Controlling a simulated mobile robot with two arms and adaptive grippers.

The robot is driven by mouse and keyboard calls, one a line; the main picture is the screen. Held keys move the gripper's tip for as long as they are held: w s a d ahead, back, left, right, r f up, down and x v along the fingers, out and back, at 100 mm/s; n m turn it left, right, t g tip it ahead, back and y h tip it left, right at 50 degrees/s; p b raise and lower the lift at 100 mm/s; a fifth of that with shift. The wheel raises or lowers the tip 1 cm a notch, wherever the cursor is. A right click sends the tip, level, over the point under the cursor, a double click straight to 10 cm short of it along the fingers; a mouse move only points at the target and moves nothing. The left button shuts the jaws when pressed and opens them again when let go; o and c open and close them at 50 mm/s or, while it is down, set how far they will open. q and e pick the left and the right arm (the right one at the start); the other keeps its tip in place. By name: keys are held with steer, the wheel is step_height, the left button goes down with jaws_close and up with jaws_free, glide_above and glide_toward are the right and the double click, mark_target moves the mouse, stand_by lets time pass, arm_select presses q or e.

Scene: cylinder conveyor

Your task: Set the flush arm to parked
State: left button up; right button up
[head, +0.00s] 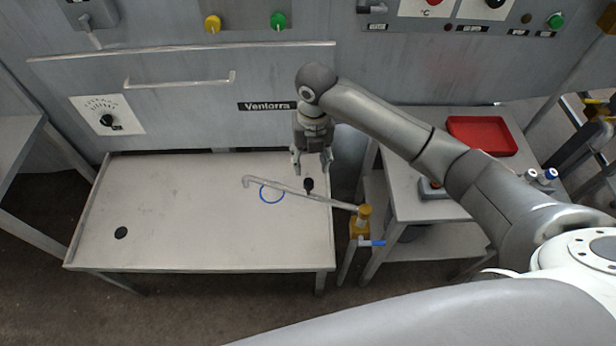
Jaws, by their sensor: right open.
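The flush arm (335,203) is a thin grey pipe on a yellow pivot post (362,218) at the table's right edge. It reaches left over the grey table (180,215), and its bent tip is near a blue ring (271,193) marked on the tabletop. A black knob (308,186) stands up by the pipe partway along it. My right gripper (311,168) is open, fingers pointing down, just behind and above the knob; I cannot tell whether it touches it. My left gripper is not in view.
A blue-handled valve (372,243) sits low on the post. A side stand (408,180) on the right holds a red tray (482,135) and small items. A grey panel (200,80) with a dial (107,119) and handles rises behind. The table's left has a dark hole (121,232) and free room.

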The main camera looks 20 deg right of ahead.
mark_target(309, 181)
steer(key=f, duration=0.4)
steer(key=f+p, duration=0.1)
steer(key=f, duration=0.4)
steer(key=shift+a+f, duration=0.2)
steer(key=shift+f, duration=0.05)
jaws_close()
